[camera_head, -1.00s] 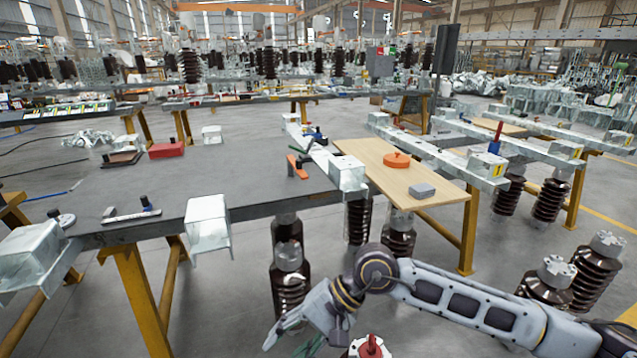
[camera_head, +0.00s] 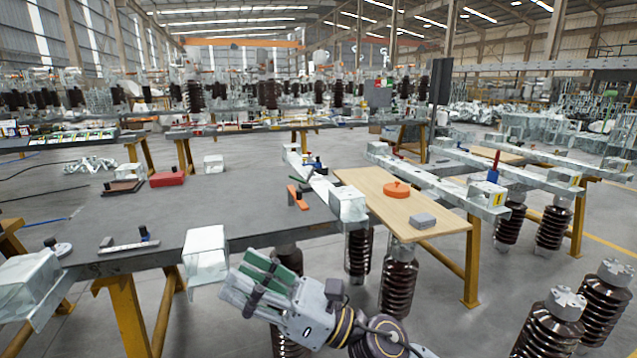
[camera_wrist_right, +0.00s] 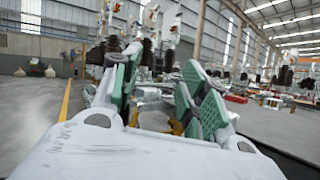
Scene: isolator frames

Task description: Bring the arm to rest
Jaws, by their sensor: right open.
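My right gripper (camera_head: 260,275) is in the lower middle of the head view, in front of the near edge of the grey table (camera_head: 190,210). Its green-padded fingers point up and left. In the right wrist view the gripper (camera_wrist_right: 160,95) has its green finger pads apart, with nothing between them. My right arm comes in from the bottom of the head view. My left gripper is in neither view.
A galvanised steel box end (camera_head: 205,255) at the table's front edge is close to the gripper's left. A wooden board (camera_head: 385,190) holds an orange disc (camera_head: 397,189) and a grey block (camera_head: 422,220). Brown ribbed insulators (camera_head: 398,285) stand below and right.

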